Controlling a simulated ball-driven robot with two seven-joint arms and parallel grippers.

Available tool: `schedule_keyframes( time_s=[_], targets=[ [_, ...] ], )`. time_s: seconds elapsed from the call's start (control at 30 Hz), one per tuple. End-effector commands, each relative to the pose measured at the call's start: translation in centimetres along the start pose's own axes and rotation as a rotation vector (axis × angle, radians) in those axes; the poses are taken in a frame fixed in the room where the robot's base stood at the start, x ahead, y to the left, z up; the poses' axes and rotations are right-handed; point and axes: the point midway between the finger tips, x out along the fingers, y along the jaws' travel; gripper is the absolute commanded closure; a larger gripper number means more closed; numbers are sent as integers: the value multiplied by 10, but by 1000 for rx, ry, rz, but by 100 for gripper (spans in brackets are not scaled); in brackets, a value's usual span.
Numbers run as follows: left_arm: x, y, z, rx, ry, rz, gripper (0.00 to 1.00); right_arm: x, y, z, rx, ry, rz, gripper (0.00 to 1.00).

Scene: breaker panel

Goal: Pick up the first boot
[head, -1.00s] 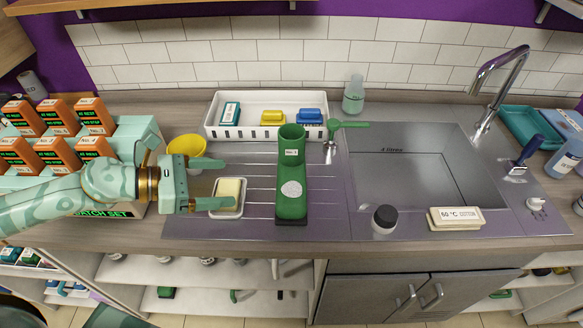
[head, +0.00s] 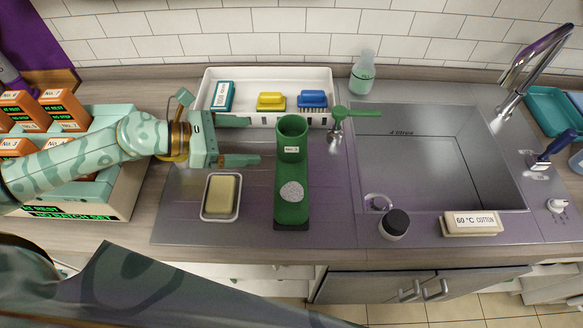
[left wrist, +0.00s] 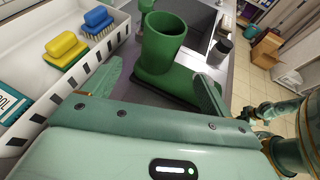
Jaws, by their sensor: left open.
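A green boot (head: 291,180) stands upright on the ribbed metal drainboard, left of the sink. A small label is on its shaft and a pale speckled patch is on its toe. It also shows in the left wrist view (left wrist: 166,45), ahead of the fingers. My left gripper (head: 246,141) is open, with its two fingers pointing right at the boot's shaft from its left side. A gap shows between the fingertips and the shaft in the head view.
A white tray (head: 246,126) with brushes stands behind the boot. A soap dish (head: 221,216) sits in front of my left gripper. A dark-topped jar (head: 394,224), the sink (head: 440,165) and a "60 °C cotton" block (head: 472,223) lie to the right. A green-handled tap (head: 345,113) stands close behind.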

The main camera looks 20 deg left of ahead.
Motion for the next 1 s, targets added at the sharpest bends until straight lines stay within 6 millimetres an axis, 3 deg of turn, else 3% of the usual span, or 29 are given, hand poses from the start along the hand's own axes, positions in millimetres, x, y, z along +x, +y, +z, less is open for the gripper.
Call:
schedule_keyframes(
  time_s=[0.2,0.43,0.63,0.77,0.97,1.0],
  targets=[
    [45,1,3,1,-4,2,16,-11,3,-9,0,14,4,100],
    [65,0,2,1,-2,1,16,-14,3,-11,0,18,5,100],
    [98,0,3,0,-3,0,16,-17,4,-12,0,20,6,100],
    [108,0,1,0,0,0,16,-17,4,-12,0,20,6,100],
    [109,0,1,0,1,1,16,-17,4,-13,0,20,6,100],
    [109,0,1,0,1,1,24,-17,4,-13,0,20,6,100]
  ],
)
